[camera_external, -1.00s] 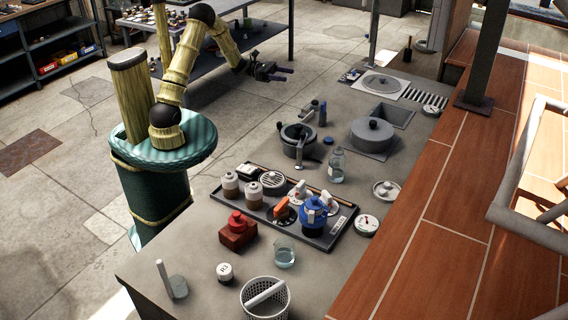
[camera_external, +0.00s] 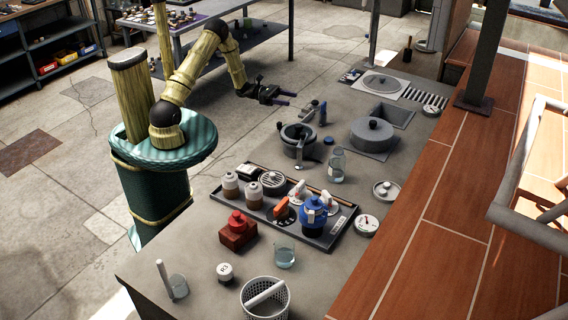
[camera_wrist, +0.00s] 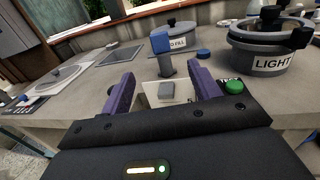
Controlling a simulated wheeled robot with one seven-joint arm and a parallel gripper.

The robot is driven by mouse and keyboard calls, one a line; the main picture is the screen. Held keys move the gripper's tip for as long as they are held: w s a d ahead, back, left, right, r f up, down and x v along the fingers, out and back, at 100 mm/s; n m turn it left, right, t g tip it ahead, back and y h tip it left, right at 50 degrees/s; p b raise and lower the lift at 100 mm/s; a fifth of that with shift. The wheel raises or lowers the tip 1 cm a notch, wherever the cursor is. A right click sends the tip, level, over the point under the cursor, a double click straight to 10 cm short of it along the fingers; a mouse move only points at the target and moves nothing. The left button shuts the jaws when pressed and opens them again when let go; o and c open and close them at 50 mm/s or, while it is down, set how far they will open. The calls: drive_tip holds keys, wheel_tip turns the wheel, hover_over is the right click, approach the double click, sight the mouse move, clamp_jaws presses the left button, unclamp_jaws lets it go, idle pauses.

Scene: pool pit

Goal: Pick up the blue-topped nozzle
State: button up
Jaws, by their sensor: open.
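The blue-topped nozzle (camera_external: 322,112) stands on the counter behind the dark grey LIGHT pot. In the wrist view the blue-topped nozzle (camera_wrist: 160,43) shows its square blue top on a grey stem, ahead of and between my fingers. My gripper (camera_external: 285,98) is in the air off the counter's left side, to the left of the nozzle and apart from it. In the wrist view my gripper (camera_wrist: 160,80) has its purple fingers spread and holds nothing. A pale block with a grey face (camera_wrist: 166,92) shows between the fingers, partly hiding what lies behind.
The LIGHT pot (camera_wrist: 268,45) stands close on the right in the wrist view, with a green knob (camera_wrist: 234,87) near my right finger. A lidded grey pot (camera_external: 372,133) and a clear bottle (camera_external: 337,166) stand nearby. A tray (camera_external: 225,205) with jars lies in front.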

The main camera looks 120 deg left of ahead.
drive_tip(key=p, duration=0.2)
approach(323, 105)
drive_tip(key=w+a, duration=0.1)
drive_tip(key=w+f, duration=0.1)
drive_tip(key=w+a, duration=0.1)
drive_tip(key=w, duration=0.1)
drive_tip(key=shift+a+f, duration=0.3)
drive_tip(key=shift+a, duration=0.05)
drive_tip(key=shift+w, duration=0.1)
drive_tip(key=w, duration=0.1)
drive_tip(key=w+p, duration=0.1)
drive_tip(key=w, duration=0.1)
drive_tip(key=w+p, duration=0.1)
drive_tip(key=w, duration=0.1)
drive_tip(key=shift+a+r, duration=0.15)
drive_tip(key=shift+a, duration=0.25)
drive_tip(key=c, duration=1.1)
